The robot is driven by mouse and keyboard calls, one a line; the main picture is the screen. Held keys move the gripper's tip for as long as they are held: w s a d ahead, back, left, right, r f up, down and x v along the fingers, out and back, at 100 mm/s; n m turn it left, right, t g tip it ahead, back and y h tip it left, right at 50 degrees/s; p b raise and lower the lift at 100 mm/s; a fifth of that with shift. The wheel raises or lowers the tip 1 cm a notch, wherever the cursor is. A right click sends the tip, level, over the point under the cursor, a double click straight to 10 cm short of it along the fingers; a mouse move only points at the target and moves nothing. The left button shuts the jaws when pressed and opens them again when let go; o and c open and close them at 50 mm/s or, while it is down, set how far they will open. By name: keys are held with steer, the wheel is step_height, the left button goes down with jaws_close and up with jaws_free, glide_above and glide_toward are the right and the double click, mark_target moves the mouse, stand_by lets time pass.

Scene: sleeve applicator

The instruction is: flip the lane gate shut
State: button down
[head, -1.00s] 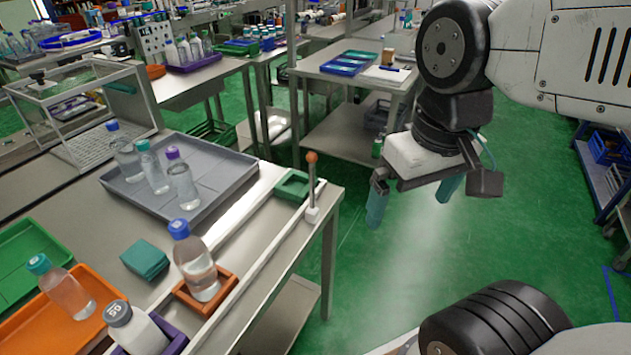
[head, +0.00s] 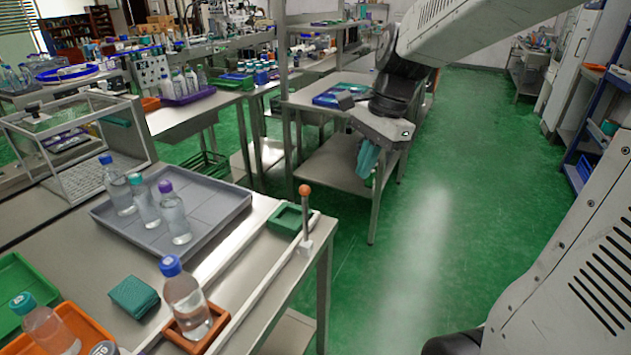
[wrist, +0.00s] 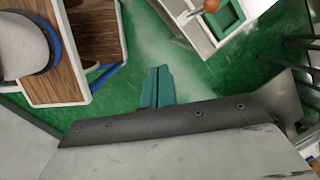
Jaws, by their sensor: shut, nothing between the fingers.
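The lane gate looks to be the thin upright rod with an orange ball knob (head: 305,206), on a white base at the far end of the lane's right rail. The ball also shows at the top edge of the wrist view (wrist: 211,5). My gripper (head: 366,160) is right of the rod and apart from it, in front of the rear bench. Its teal fingers (wrist: 157,85) are together and empty, over green floor in the wrist view.
A clear blue-capped bottle (head: 186,298) stands in an orange holder in the lane. A green holder (head: 286,220) sits beside the rod. A grey tray (head: 222,212) holds 3 bottles. A teal block (head: 133,296) lies left of the lane. Open floor lies right of the bench.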

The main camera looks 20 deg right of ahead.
steer(key=shift+w+d+r+m+t+y, duration=0.1)
steer(key=shift+w+r+m+t, duration=0.15)
steer(key=shift+w+m, duration=0.75)
steer(key=shift+w+a+r+m+t+y, duration=0.15)
steer(key=shift+w+r+m, duration=0.2)
steer(key=shift+m, duration=1.1)
steer(key=shift+w+d+r+m+t+y, duration=0.2)
steer(key=shift+w+m, duration=0.5)
steer(key=shift+m, duration=0.55)
steer(key=w+a+f, duration=0.3)
steer(key=a+f, duration=0.3)
steer(key=f, duration=0.3)
steer(key=shift+w+a, duration=0.15)
steer(key=shift+w, duration=0.05)
steer(key=shift+h, duration=0.25)
